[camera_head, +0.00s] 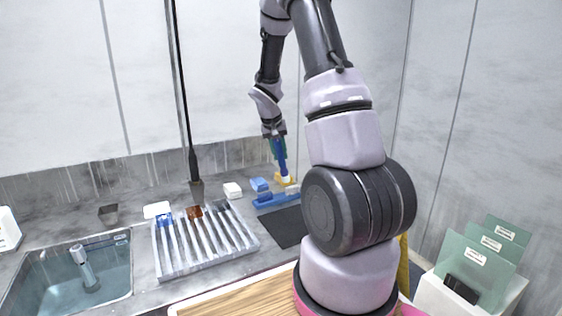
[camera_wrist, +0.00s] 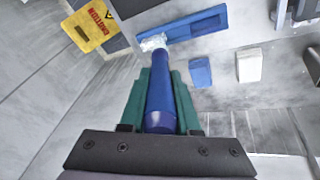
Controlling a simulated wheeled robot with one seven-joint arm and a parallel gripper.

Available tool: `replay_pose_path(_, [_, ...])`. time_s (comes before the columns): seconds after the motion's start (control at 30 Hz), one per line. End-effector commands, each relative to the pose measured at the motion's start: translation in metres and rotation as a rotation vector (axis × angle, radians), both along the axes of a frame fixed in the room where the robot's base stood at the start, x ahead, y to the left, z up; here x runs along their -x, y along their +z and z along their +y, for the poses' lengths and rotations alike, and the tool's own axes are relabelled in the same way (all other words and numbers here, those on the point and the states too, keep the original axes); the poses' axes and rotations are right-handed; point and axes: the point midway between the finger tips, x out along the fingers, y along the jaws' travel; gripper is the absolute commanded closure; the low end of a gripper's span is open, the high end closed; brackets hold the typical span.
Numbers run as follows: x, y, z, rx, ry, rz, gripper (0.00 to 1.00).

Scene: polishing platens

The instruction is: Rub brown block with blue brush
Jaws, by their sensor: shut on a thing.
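My gripper (camera_head: 277,146) is at the back of the counter, its green fingers shut on the blue handle of the brush (camera_head: 282,160). The wrist view shows the green fingers of my gripper (camera_wrist: 160,100) on both sides of the blue brush (camera_wrist: 160,98). The brush's pale bristle end points away from my gripper, at the edge of a long blue holder (camera_wrist: 205,24); I cannot tell whether they touch. A brown block (camera_head: 194,212) sits at the back edge of the ridged metal rack, left of my gripper. I cannot make it out in the wrist view.
The ridged rack (camera_head: 208,245) stands left of a dark mat (camera_head: 283,228). A blue block (camera_head: 259,184) and a white block (camera_head: 232,190) lie near the blue holder (camera_head: 276,201). A yellow labelled piece (camera_wrist: 88,27) is beside it. A sink (camera_head: 70,284) is at left.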

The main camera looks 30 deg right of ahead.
Motion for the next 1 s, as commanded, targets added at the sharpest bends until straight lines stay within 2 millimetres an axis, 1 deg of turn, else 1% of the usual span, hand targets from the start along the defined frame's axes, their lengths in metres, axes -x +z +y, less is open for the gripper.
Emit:
replay_pose_path(0.03, [0.000, 0.004, 0.003, -0.001, 0.003, 0.001, 1.00])
replay_pose_path(0.53, [0.002, 0.047, 0.010, -0.001, 0.002, 0.001, 1.00])
replay_pose_path(0.67, [0.003, 0.052, 0.011, 0.000, 0.002, 0.003, 1.00])
replay_pose_path(1.0, [0.003, 0.052, 0.011, -0.001, 0.002, 0.003, 1.00])
